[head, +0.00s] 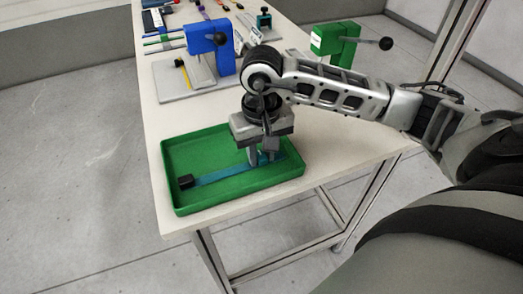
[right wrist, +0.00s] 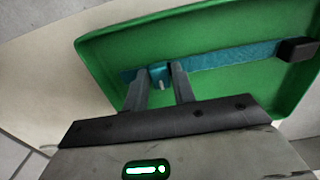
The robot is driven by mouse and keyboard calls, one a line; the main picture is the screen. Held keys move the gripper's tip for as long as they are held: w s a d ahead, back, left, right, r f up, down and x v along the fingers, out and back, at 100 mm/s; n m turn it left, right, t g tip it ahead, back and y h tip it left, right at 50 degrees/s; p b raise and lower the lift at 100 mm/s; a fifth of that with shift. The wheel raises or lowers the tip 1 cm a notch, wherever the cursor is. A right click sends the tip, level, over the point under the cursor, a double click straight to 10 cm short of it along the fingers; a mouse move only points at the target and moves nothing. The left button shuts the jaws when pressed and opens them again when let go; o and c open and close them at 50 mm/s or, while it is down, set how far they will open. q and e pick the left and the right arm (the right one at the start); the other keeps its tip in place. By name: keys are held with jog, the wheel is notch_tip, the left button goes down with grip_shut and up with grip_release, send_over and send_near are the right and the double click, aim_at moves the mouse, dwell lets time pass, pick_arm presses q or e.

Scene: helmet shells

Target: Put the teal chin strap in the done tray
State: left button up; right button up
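The teal chin strap (head: 222,176) lies stretched out inside the green done tray (head: 237,201), with a black block (head: 185,181) at its left end. In the right wrist view the strap (right wrist: 225,57) crosses the tray floor (right wrist: 230,85). My right gripper (head: 262,157) is inside the tray, pointing down over the strap's right part. In the right wrist view its fingers (right wrist: 160,75) stand apart on either side of a small teal piece on the strap, with a slight gap. The fingers hide part of the strap. My left gripper is not in view.
A blue fixture (head: 208,45) on a grey plate stands behind the tray, and a green fixture (head: 335,40) stands at the back right. Several small parts lie at the table's far end. The table (head: 345,150) is clear right of the tray.

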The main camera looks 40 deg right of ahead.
jog(key=shift+o, duration=0.9)
jog(key=shift+r+p, duration=0.35)
jog(key=shift+p, duration=0.05)
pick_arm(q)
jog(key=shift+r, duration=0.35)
pick_arm(e)
notch_tip(320, 180, up, 12)
jog(key=shift+f, duration=0.15)
